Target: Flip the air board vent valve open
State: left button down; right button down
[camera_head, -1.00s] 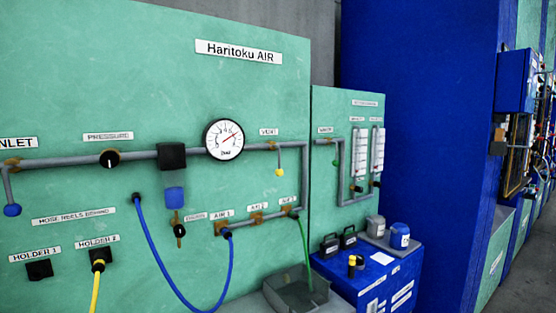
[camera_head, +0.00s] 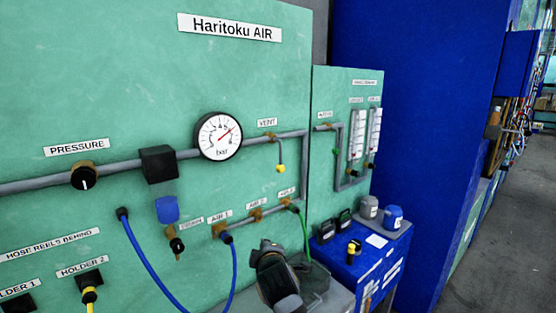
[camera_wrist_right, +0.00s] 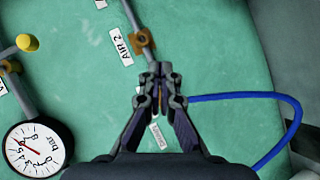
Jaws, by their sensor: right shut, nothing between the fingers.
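The vent valve (camera_head: 271,137) sits on the grey pipe under the VENT label, right of the gauge, on the green air board. Its thin lever hangs down to a yellow knob (camera_head: 281,168). In the right wrist view, turned around, the yellow knob (camera_wrist_right: 27,42) is at the upper left. My right gripper (camera_wrist_right: 161,75) is shut and empty in front of the board, near the AIR 2 label and clear of the knob. In the head view a dark part of my arm (camera_head: 275,275) shows at the bottom, below the AIR outlets. My left gripper is out of view.
The pressure gauge (camera_head: 219,136) and pressure knob (camera_head: 84,176) are left of the vent. Blue (camera_head: 232,265) and green (camera_head: 304,230) hoses hang from outlets below. A blue cabinet (camera_head: 350,262) stands at the right, with bottles on top. Open floor lies at far right.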

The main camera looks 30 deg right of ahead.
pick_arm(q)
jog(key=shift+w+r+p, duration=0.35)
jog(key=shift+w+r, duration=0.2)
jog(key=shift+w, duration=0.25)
pick_arm(e)
notch_tip(320, 180, up, 19)
jog(key=d+n+t+h, duration=0.2)
jog(key=t+h, duration=0.1)
jog(key=shift+w, duration=0.1)
